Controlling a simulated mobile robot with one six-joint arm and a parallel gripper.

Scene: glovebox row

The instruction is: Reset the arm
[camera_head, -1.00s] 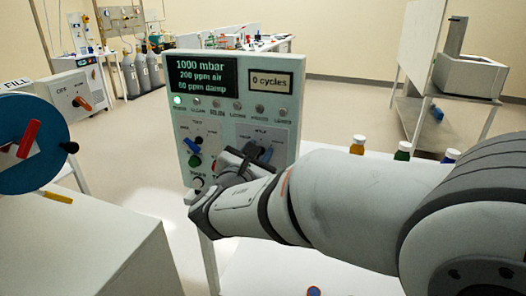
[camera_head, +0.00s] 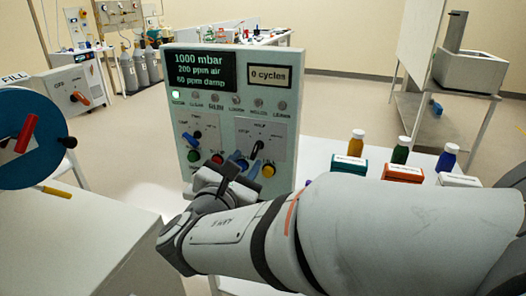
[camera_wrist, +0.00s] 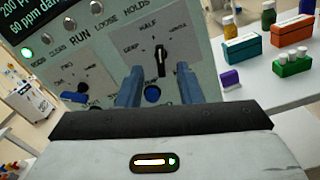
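My gripper (camera_head: 240,172) is in front of the lower part of the upright control panel (camera_head: 222,112). In the wrist view its two blue-grey fingers (camera_wrist: 157,88) stand apart with nothing held between them. In the head view my forearm comes in from the right, below the panel, and the gripper hides part of the panel's lower edge.
Small bottles (camera_head: 400,150) and boxes (camera_head: 404,172) stand on the white table right of the panel, close behind my arm. A blue disc with a red handle (camera_head: 27,135) is at the left. Gas cylinders (camera_head: 140,68) and a bench are far back. Floor between is clear.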

